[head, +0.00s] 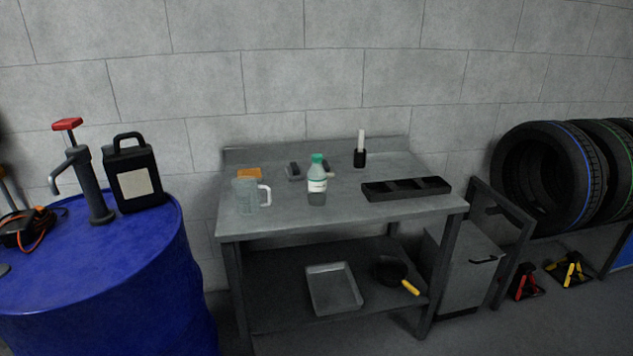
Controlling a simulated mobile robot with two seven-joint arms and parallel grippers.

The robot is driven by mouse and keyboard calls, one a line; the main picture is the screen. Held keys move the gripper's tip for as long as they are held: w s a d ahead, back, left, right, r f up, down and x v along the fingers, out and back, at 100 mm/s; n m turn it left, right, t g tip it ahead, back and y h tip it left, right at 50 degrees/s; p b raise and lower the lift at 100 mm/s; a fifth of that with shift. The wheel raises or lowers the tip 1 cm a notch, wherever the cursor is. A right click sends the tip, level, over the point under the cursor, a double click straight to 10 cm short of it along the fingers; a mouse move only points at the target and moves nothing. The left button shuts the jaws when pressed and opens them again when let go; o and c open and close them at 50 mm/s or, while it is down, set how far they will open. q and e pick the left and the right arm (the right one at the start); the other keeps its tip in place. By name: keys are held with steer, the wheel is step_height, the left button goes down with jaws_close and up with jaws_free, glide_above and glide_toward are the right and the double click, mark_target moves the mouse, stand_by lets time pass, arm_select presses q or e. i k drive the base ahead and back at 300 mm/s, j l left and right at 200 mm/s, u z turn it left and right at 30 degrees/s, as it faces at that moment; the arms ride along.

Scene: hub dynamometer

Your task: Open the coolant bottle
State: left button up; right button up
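The coolant bottle (317,186) stands upright on the grey metal workbench (350,211), near its middle. It is clear with a white label, and its green cap (317,159) sits on top. Neither of my grippers is in the head view, and nothing touches the bottle.
A clear jug (247,196) with a white handle stands left of the bottle. A black tray (406,188) lies to the right, and a black holder (360,156) stands behind. An orange item (249,174) and small grey items (294,171) are near the back. A blue drum (110,265) stands left.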

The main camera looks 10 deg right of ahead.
mark_target(316, 175)
steer(key=i+l+u, duration=0.1)
steer(key=i+l, duration=0.2)
steer(key=i+l+u, duration=0.1)
steer(key=i+l, duration=0.15)
steer(key=l, duration=0.2)
steer(key=i+l+u, duration=0.1)
steer(key=i+l, duration=0.15)
steer(key=l, duration=0.15)
steer(key=i+l+u, duration=0.15)
steer(key=l, duration=0.3)
steer(key=i, duration=0.1)
